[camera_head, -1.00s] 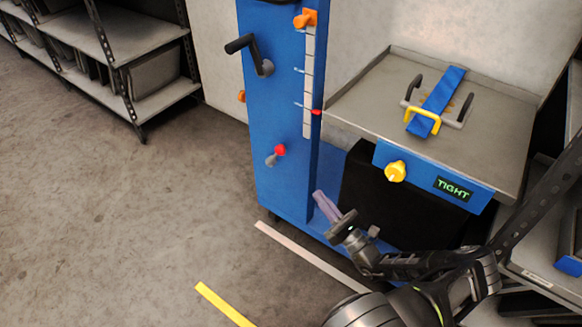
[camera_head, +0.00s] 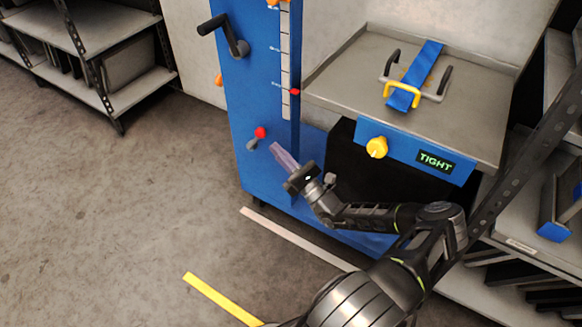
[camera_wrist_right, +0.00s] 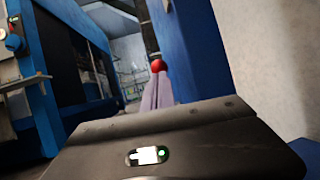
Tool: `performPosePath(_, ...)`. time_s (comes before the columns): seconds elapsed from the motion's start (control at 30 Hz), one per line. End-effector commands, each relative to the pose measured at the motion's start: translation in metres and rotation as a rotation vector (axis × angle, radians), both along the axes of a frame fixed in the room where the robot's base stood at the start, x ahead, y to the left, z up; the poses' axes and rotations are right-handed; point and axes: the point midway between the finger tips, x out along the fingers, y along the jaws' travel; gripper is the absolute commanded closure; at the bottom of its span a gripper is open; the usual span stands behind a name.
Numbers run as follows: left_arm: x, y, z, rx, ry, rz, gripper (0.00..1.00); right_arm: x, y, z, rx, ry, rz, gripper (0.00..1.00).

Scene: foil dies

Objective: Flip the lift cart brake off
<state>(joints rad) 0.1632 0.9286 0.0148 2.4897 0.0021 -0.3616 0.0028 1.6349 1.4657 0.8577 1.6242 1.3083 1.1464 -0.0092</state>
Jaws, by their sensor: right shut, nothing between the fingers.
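The lift cart's blue column (camera_head: 262,90) stands left of its tray. A small lever with a red knob (camera_head: 260,132) and a grey end sits low on the column's front; I take it for the brake. The red knob also shows in the right wrist view (camera_wrist_right: 158,66), just beyond the fingertips. My right gripper (camera_head: 275,148) is shut and empty, its pale purple fingers pointing up and left, close to the red knob at its lower right. I cannot tell whether they touch. The fingers also show in the right wrist view (camera_wrist_right: 157,92). My left gripper is not in view.
A black crank (camera_head: 225,32) sticks out higher on the column. The cart's grey tray (camera_head: 465,125) has a blue strap (camera_head: 422,65), a yellow knob (camera_head: 376,147) and a display reading TIGHT (camera_head: 435,161). Shelves stand left and right. Floor at left is clear.

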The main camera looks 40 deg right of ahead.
Motion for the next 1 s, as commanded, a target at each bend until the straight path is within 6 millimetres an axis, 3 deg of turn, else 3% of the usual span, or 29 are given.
performPosePath(0.23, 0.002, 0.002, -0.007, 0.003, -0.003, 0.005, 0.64, 0.023, 0.003, 0.010, 0.000, 0.000, 0.000, 1.00)
performPosePath(0.67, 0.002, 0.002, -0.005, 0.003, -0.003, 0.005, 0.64, 0.026, 0.003, 0.014, 0.000, 0.003, 0.000, 1.00)
performPosePath(0.83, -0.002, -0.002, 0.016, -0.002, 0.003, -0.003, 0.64, 0.029, 0.004, 0.024, -0.012, 0.040, 0.002, 1.00)
performPosePath(1.0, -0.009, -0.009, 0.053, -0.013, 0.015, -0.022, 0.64, 0.037, 0.007, 0.037, -0.036, 0.114, 0.002, 1.00)
